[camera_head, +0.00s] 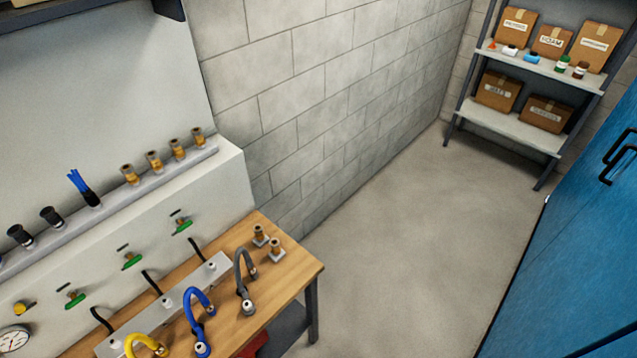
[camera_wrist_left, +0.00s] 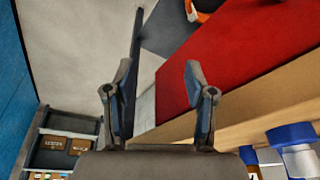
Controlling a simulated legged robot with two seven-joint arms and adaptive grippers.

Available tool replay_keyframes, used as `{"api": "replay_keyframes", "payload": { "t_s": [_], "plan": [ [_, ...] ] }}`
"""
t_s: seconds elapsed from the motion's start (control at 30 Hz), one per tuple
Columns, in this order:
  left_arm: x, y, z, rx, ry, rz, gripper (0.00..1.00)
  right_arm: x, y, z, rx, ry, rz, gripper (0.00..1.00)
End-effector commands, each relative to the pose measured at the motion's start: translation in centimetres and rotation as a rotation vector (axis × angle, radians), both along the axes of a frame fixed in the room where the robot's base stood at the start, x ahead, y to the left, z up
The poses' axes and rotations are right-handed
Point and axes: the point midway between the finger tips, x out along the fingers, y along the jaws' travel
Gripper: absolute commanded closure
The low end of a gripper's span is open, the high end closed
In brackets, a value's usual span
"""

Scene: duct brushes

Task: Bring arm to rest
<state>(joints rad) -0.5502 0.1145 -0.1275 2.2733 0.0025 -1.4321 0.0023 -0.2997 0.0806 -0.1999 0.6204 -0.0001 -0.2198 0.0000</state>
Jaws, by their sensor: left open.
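My left gripper (camera_wrist_left: 160,95) shows in the left wrist view with its two fingers apart and nothing between them. It is beside the edge of the wooden workbench (camera_wrist_left: 240,100), with a red surface (camera_wrist_left: 240,55) behind it. Neither gripper shows in the head view. There the wooden workbench (camera_head: 285,275) carries yellow (camera_head: 145,343), blue (camera_head: 197,320) and grey (camera_head: 243,280) curved hoses. A black brush with blue bristles (camera_head: 84,188) stands in the row of fittings on the ledge above.
Brass fittings (camera_head: 153,161) line the ledge. Two brass pieces (camera_head: 268,242) stand at the bench's right end. A shelf (camera_head: 530,65) with cardboard boxes stands at the far right, beside a blue cabinet (camera_head: 580,240). The floor (camera_head: 400,240) between bench and cabinet is clear.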

Motion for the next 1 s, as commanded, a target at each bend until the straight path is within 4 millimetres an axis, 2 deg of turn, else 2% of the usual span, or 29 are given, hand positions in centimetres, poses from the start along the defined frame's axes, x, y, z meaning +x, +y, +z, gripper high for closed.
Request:
{"api": "replay_keyframes", "payload": {
  "t_s": [0.03,0.17,0.27,0.33,0.4,0.47,0.5,0.6,0.7,0.8,0.9,1.0],
  "plan": [
    [0.1,0.0,-2.1,0.002,0.014,-0.002,0.45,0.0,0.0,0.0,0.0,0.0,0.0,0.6],
    [0.1,-0.1,-8.0,0.004,0.036,-0.007,0.45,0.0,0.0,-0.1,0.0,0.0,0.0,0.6],
    [-0.7,-0.1,-13.4,0.006,0.057,-0.011,0.45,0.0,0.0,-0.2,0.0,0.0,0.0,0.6],
    [-1.9,0.1,-17.7,0.008,0.075,-0.015,0.45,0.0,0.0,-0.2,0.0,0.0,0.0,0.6],
    [-3.8,0.4,-22.0,0.011,0.095,-0.019,0.45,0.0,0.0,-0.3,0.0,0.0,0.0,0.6],
    [-5.8,0.6,-25.4,0.013,0.112,-0.023,0.45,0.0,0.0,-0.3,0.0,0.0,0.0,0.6],
    [-7.3,0.9,-27.4,0.014,0.123,-0.025,0.45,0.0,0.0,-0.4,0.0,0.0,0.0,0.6],
    [-11.4,1.6,-31.6,0.017,0.148,-0.031,0.45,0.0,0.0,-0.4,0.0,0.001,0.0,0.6],
    [-15.2,2.3,-34.4,0.021,0.167,-0.036,0.45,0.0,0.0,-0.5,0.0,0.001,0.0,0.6],
    [-18.2,2.9,-35.9,0.024,0.181,-0.041,0.45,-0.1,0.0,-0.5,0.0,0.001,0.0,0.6],
    [-19.8,3.2,-36.5,0.024,0.187,-0.043,0.45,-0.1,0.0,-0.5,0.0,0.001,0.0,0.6],
    [-20.5,3.4,-36.7,0.025,0.189,-0.044,0.45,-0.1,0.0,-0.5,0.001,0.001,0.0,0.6]
  ]
}}
